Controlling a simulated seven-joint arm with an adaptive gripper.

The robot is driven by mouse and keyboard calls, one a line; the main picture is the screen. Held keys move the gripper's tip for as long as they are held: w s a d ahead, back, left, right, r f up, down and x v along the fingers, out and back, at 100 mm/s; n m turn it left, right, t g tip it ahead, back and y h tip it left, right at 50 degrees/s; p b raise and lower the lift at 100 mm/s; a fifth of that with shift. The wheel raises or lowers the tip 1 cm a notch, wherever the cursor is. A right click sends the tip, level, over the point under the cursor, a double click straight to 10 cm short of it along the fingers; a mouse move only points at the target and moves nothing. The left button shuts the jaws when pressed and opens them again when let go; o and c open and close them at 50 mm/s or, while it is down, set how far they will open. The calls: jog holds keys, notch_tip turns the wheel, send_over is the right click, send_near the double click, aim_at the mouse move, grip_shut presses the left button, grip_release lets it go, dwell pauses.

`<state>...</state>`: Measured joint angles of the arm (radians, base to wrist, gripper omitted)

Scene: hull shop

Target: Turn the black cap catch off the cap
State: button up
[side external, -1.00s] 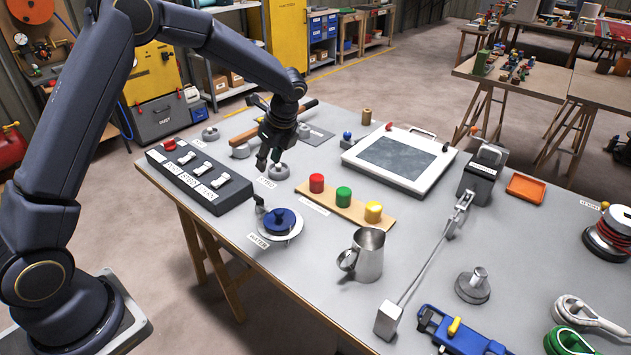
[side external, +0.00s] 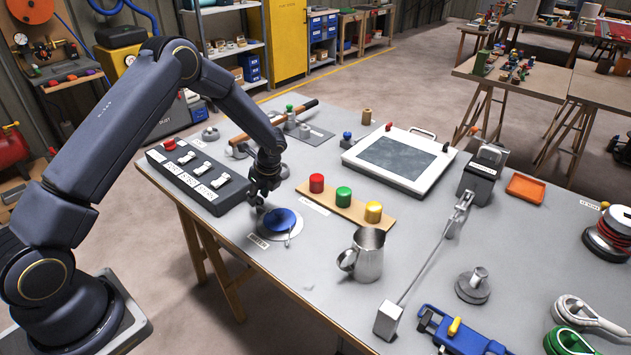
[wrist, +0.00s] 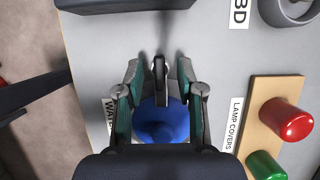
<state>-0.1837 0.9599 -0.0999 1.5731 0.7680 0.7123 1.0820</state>
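The blue cap (side external: 280,221) sits on a pale round base near the table's front left edge, by a label starting "WAT". In the wrist view the blue cap (wrist: 160,122) is partly covered by my gripper. The dark cap catch (wrist: 160,80) shows there as a narrow upright bar at the cap's far edge. My gripper (wrist: 159,70) is open, with one finger on each side of the catch and a small gap visible on both sides. In the side view my gripper (side external: 262,196) is low beside the cap and hides the catch.
A black switch box (side external: 198,176) stands left of my gripper. A wooden board (side external: 330,207) with red, green and yellow lamp covers lies to the right. A steel jug (side external: 364,256) stands nearer the front. Bare table lies between the cap and the jug.

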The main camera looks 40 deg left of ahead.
jog(key=shift+c, duration=0.2)
grip_shut()
jog(key=shift+n, duration=0.4)
jog(key=n+g, duration=0.1)
jog(key=n, duration=0.2)
jog(key=shift+w+n+g, duration=0.1)
jog(key=shift+n+g, duration=0.2)
jog(key=n, duration=0.2)
jog(key=n+g+h, duration=0.1)
jog(key=n, duration=0.1)
jog(key=shift+w+a+n+g, duration=0.1)
jog(key=shift+n+g, duration=0.2)
jog(key=n, duration=0.2)
jog(key=n+g+h, duration=0.1)
jog(key=n, duration=0.1)
jog(key=shift+a+n+h, duration=0.1)
jog(key=shift+n+h, duration=0.2)
jog(key=n+h, duration=0.1)
jog(key=n, duration=0.3)
jog(key=shift+h, duration=0.4)
jog(key=shift+n, duration=0.3)
